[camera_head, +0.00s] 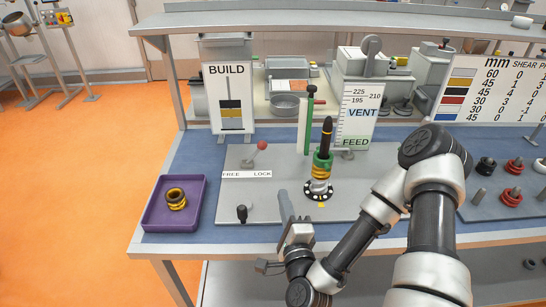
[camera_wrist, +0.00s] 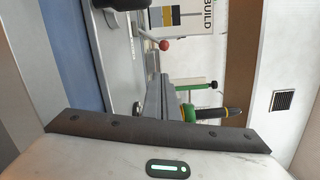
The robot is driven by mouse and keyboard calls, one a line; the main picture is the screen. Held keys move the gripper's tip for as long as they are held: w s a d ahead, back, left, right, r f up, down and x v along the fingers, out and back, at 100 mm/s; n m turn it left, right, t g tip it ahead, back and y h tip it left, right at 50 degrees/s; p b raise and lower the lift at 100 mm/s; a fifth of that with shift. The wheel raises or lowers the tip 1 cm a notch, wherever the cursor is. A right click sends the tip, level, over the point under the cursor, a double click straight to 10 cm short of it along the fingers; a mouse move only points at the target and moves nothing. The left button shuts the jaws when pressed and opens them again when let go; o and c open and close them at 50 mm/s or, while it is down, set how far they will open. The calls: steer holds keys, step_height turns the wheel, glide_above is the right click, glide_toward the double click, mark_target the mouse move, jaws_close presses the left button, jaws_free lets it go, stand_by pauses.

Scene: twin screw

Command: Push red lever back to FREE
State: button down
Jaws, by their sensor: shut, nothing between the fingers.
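The red lever (camera_head: 262,146) is a thin rod with a red ball on top. It rises from the grey base plate and leans right, with the ball above the LOCK end of the white FREE / LOCK label (camera_head: 247,174). The red ball also shows in the wrist view (camera_wrist: 165,45), close to the fingertips in the picture. My gripper (camera_head: 283,194) is shut and empty, front-right of the lever, with its fingers pointing up and away. In the wrist view the shut fingers (camera_wrist: 152,55) show together. A gap shows between gripper and lever in the head view.
A black-knobbed lever (camera_head: 242,213) stands at the plate's front left. A purple tray (camera_head: 150,212) with rings lies left. The BUILD sign (camera_head: 230,85) stands behind.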

steer(key=shift+w+a+r+b, duration=0.2)
steer(key=shift+w+b, duration=0.45)
steer(key=shift+w, duration=0.1)
glide_toward(255, 153)
steer(key=w+d, duration=0.1)
steer(key=w, duration=0.1)
steer(key=w+d+r, duration=0.1)
steer(key=w, duration=0.1)
steer(key=w+d+r, duration=0.1)
steer(key=w+d, duration=0.1)
steer(key=w, duration=0.1)
steer(key=shift+d, duration=0.15)
steer(key=shift+w+r+b, duration=0.1)
steer(key=shift+b, duration=0.2)
